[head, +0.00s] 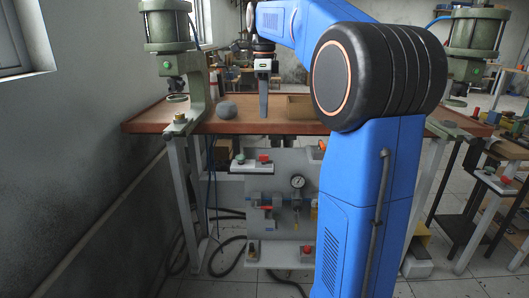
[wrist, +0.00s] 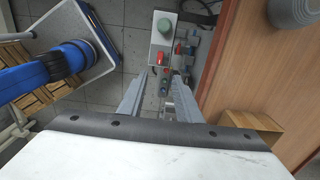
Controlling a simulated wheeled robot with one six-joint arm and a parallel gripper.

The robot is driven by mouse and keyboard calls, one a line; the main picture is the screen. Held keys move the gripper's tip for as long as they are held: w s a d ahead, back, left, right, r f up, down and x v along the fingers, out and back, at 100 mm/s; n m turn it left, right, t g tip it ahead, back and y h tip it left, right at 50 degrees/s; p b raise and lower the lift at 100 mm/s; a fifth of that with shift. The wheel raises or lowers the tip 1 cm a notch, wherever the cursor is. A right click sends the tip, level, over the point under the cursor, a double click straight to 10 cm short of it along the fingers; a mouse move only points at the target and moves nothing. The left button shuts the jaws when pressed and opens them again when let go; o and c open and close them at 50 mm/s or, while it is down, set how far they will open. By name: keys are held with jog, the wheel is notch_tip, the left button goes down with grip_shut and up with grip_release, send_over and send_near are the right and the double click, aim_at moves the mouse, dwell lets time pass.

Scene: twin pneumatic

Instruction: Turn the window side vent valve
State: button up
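A pneumatic panel (head: 285,184) hangs under the wooden table, with a round gauge (head: 298,182) and red and blue fittings (head: 266,203) on it. I cannot tell which fitting is the window side vent valve. In the wrist view, small red and blue parts (wrist: 180,50) show below the table edge, partly blurred together. My gripper (head: 263,112) points down near the table's front edge, above the panel. In the wrist view, my gripper (wrist: 158,82) has its two fingers apart with nothing between them.
A control box with a green and a red button (wrist: 162,40) sits near the table edge. Green presses stand left (head: 172,45) and right (head: 475,40) on the wooden table (head: 150,120). A grey round object (head: 227,110) and a wooden box (head: 299,106) are on it. Hoses lie below.

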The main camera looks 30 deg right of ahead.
aim_at(264, 155)
notch_tip(264, 155, down, 16)
jog(key=shift+r, duration=0.1)
dwell(0.5)
grip_shut()
